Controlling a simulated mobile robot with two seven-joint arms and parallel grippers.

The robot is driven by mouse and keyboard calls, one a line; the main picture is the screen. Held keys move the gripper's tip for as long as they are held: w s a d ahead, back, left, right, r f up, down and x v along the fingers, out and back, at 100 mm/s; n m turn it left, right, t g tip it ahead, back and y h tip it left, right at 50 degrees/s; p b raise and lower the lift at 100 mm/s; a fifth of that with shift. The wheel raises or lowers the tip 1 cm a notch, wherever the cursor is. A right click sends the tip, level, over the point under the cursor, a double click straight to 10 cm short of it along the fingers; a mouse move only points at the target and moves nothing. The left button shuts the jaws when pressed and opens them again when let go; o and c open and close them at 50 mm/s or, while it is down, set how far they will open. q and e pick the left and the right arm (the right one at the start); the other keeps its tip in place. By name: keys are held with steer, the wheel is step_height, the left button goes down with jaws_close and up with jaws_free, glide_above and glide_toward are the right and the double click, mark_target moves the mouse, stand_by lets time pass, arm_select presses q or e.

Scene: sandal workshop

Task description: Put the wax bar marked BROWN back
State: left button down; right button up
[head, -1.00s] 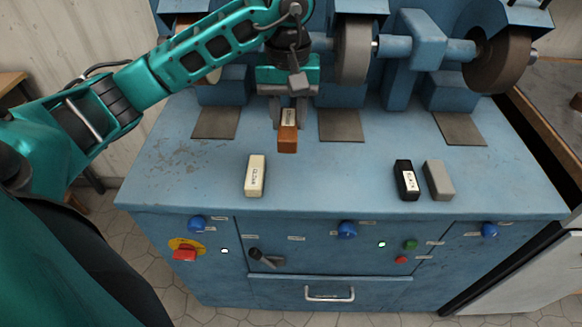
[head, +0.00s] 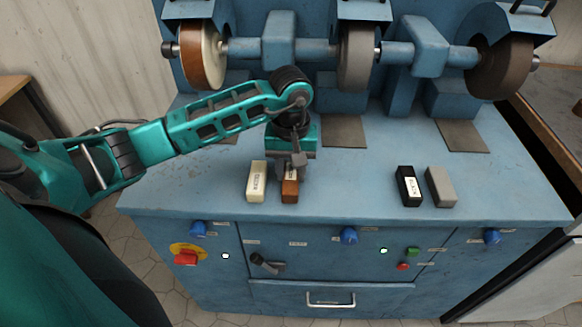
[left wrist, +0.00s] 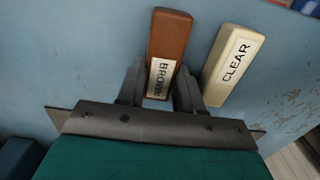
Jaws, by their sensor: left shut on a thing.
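The brown wax bar (head: 290,190) is at the front left of the blue bench top, just right of the cream bar. Its white label reads BROWN in the left wrist view (left wrist: 169,38). My left gripper (head: 291,171) is shut on its labelled end; the fingers (left wrist: 158,90) lie on both sides of the label. The bar is at or very near the bench surface; I cannot tell if it touches. The cream bar marked CLEAR (head: 256,182) stands beside it with a narrow gap, also seen in the left wrist view (left wrist: 232,60). My right gripper is not in view.
A black bar (head: 409,187) and a grey bar (head: 441,187) lie side by side to the right. The bench top (head: 350,180) between them and the brown bar is clear. Grinding and buffing wheels (head: 357,57) stand at the back. Knobs and switches line the front panel.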

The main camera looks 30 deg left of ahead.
mark_target(291, 171)
arm_select(q)
steer(key=shift+f, duration=0.15)
steer(key=c, duration=0.7)
jaws_free()
steer(key=shift+c, duration=0.2)
steer(key=shift+r, duration=0.4)
step_height(291, 171, up, 12)
steer(key=shift+f, duration=0.2)
